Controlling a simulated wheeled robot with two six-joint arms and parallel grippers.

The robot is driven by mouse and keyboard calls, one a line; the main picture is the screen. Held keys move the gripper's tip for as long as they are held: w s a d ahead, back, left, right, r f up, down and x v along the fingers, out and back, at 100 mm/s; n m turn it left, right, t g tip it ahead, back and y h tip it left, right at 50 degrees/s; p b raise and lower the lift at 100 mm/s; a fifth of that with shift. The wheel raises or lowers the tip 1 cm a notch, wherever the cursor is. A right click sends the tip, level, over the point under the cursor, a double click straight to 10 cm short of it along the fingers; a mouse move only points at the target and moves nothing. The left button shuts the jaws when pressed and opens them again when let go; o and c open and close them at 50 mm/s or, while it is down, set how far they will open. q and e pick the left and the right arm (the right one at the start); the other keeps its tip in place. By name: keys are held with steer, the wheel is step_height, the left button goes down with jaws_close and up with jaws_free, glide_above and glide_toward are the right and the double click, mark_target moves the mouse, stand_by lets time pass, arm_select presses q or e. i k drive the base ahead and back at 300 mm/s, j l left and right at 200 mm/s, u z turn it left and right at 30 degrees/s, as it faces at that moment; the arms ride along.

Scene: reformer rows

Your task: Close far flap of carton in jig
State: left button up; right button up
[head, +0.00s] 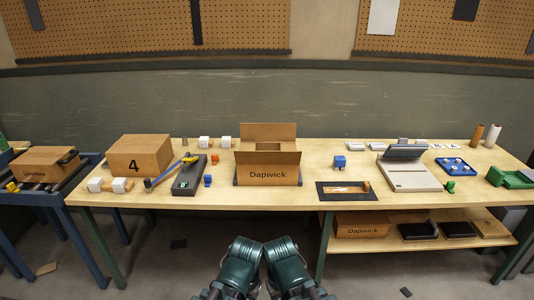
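The brown carton (267,175) stands at the middle of the table with "Dapwick" printed on its front wall. It sits in a dark jig (236,179) whose edges show at its lower sides. The carton's far flap (267,131) stands up at the back, open. The near flap (267,157) is also raised along the front and hides much of the opening. The side flaps cannot be made out clearly. Two dark green parts of my own arms show at the bottom centre, well short of the table. No gripper fingers can be made out, and nothing of mine touches the carton.
The long table (225,195) has clear room before the carton. To the left stand a box marked 4 (138,156) and a dark device (187,175).

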mark_target(249, 132)
steer(key=i+j, duration=0.1)
steer(key=i, duration=1.2)
steer(key=i+j, duration=0.1)
steer(key=z, duration=0.05)
